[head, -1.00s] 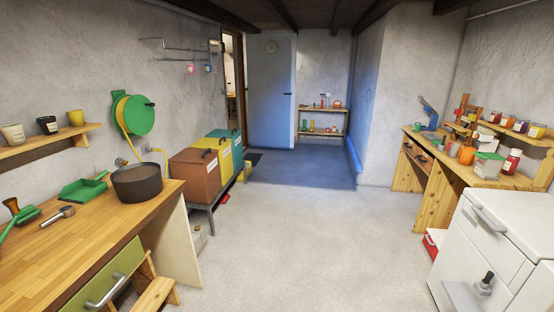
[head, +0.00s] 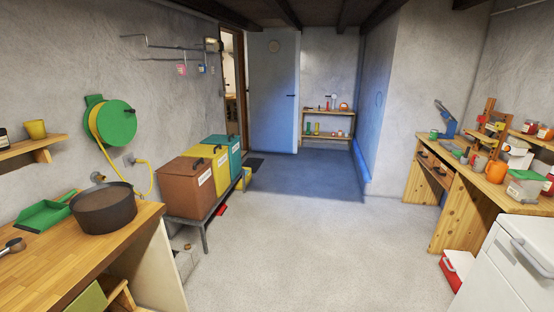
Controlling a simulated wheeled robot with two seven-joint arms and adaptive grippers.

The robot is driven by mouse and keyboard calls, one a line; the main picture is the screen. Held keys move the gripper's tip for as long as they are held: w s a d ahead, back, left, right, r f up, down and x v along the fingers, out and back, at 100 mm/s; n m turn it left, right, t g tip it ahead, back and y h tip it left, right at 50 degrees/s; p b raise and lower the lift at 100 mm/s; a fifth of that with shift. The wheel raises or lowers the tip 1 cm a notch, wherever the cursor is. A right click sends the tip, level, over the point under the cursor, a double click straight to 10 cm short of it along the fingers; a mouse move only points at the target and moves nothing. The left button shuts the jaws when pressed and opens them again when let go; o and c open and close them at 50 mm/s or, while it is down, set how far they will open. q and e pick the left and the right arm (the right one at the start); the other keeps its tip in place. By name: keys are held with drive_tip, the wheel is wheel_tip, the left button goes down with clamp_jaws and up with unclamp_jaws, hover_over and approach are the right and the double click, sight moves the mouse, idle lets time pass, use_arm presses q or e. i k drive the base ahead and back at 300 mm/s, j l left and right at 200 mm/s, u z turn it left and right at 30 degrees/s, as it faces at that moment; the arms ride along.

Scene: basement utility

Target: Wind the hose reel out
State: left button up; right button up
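The hose reel (head: 118,122) is a green round drum on the left wall, with a small dark handle on its face. A yellow hose (head: 95,128) is wound on it. A length of yellow hose (head: 150,178) hangs in a loop below, near a fitting on the wall. The reel is above and behind the wooden worktop, beyond the dark pot. Neither of my grippers shows in the head view.
The wooden worktop (head: 70,262) at left holds a dark pot (head: 103,208) and a green dustpan (head: 45,214). Brown (head: 190,187), yellow and teal bins stand on a low rack along the left wall. A white appliance (head: 500,265) stands at right. The middle floor (head: 300,245) is clear.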

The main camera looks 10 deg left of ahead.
sight(115, 122)
drive_tip(key=i, duration=0.8)
drive_tip(key=i+u, duration=0.2)
drive_tip(key=i, duration=0.2)
drive_tip(key=i+l+u, duration=0.15)
drive_tip(key=i, duration=0.2)
drive_tip(key=i+l+u, duration=0.3)
drive_tip(key=i+u, duration=0.15)
drive_tip(key=i, duration=0.15)
drive_tip(key=i+l+u, duration=0.5)
